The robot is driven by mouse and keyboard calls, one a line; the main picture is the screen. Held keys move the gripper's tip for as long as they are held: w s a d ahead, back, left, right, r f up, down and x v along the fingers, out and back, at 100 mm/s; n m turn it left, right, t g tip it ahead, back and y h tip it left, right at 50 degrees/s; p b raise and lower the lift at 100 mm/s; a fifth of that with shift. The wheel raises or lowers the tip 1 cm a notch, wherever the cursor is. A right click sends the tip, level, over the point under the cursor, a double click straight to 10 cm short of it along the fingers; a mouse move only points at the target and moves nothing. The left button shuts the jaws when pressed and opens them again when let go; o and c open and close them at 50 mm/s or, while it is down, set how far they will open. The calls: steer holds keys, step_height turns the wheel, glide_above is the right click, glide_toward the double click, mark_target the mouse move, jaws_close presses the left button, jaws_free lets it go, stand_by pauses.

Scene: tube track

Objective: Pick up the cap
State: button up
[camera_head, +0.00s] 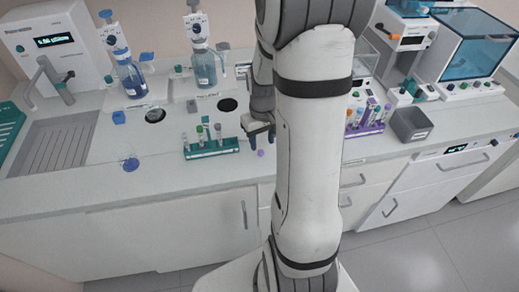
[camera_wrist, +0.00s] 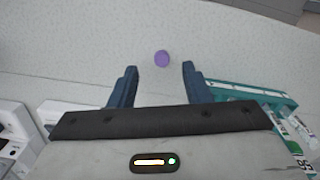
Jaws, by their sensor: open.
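The cap is a small purple disc (camera_wrist: 162,58) on the pale counter, seen in the wrist view just beyond and between my fingertips. It also shows in the head view as a small purple spot (camera_head: 261,153) near the counter's front part. My gripper (camera_wrist: 160,70) is open, with its two dark blue fingers apart on either side and nothing between them. In the head view my gripper (camera_head: 258,132) is over the counter, just behind the cap and partly hidden by my arm. The height of the fingers above the counter is hard to tell.
A green rack (camera_head: 212,149) with several tubes stands close to the left of my gripper; in the wrist view the rack (camera_wrist: 262,92) is near the right finger. A purple rack (camera_head: 367,127) and a grey bin (camera_head: 410,125) stand farther right. The counter ahead is clear.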

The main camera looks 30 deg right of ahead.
mark_target(261, 151)
steer(key=shift+w+f+p, duration=0.15)
steer(key=shift+f+p, duration=0.15)
steer(key=shift+f, duration=0.95)
steer(key=shift+w+f+p, duration=0.15)
steer(key=shift+f+p, duration=0.1)
steer(key=shift+f, duration=0.95)
steer(key=shift+c, duration=0.3)
steer(key=c, duration=0.8)
